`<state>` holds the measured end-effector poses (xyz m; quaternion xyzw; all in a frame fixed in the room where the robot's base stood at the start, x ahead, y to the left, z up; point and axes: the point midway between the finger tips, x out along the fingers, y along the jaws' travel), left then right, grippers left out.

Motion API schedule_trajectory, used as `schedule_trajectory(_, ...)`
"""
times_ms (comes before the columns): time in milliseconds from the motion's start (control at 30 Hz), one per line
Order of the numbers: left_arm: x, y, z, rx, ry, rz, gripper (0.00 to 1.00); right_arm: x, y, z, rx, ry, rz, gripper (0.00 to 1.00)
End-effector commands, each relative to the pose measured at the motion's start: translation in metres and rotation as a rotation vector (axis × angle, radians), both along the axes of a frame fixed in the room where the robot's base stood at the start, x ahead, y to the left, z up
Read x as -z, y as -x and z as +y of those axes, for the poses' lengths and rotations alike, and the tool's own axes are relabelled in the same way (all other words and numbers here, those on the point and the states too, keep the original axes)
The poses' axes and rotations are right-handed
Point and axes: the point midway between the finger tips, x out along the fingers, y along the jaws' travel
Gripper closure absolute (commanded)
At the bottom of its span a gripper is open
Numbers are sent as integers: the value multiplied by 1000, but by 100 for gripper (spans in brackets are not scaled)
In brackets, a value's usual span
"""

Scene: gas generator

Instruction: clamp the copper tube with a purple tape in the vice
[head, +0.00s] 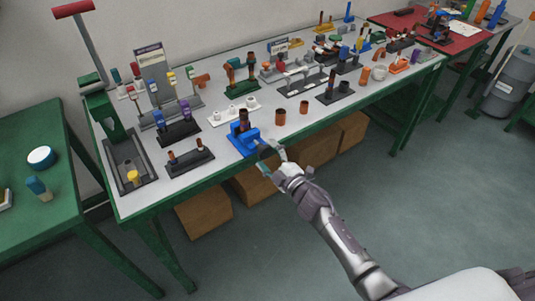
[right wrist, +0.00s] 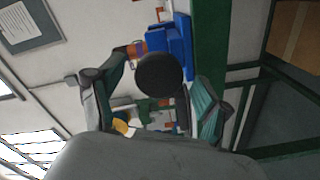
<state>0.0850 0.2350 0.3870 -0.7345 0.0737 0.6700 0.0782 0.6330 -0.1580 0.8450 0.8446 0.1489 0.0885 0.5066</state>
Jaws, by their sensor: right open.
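The blue vice (head: 240,141) stands at the front edge of the long bench. A brown copper tube (head: 243,117) rises upright at the vice; I cannot tell whether the jaws grip it or whether it has purple tape. My right gripper (head: 264,157) is open and empty, just in front of the vice at the bench edge. In the right wrist view the fingers (right wrist: 150,108) are spread, with the blue vice (right wrist: 174,48) beyond them and a copper-orange piece (right wrist: 137,49) beside it. My left gripper is out of view.
Short copper pieces (head: 280,117) stand right of the vice. A dark rack (head: 190,160) with copper tubes and a white rack (head: 234,112) stand nearby. Cardboard boxes (head: 204,212) lie under the bench. The floor in front is clear.

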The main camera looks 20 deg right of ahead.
Motion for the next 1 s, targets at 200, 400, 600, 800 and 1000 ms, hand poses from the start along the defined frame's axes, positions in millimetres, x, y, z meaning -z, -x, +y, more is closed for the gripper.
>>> schedule_trajectory(200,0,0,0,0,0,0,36,-1,0,0,0,0,-2,23)
schedule_trajectory(400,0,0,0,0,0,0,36,-1,0,0,0,3,-3,23)
schedule_trajectory(600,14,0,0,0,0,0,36,3,0,-1,0,209,-78,23)
schedule_trajectory(800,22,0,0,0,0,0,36,1,0,-1,-1,442,-163,23)
schedule_trajectory(1000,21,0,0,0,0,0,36,-1,0,0,0,464,-169,23)
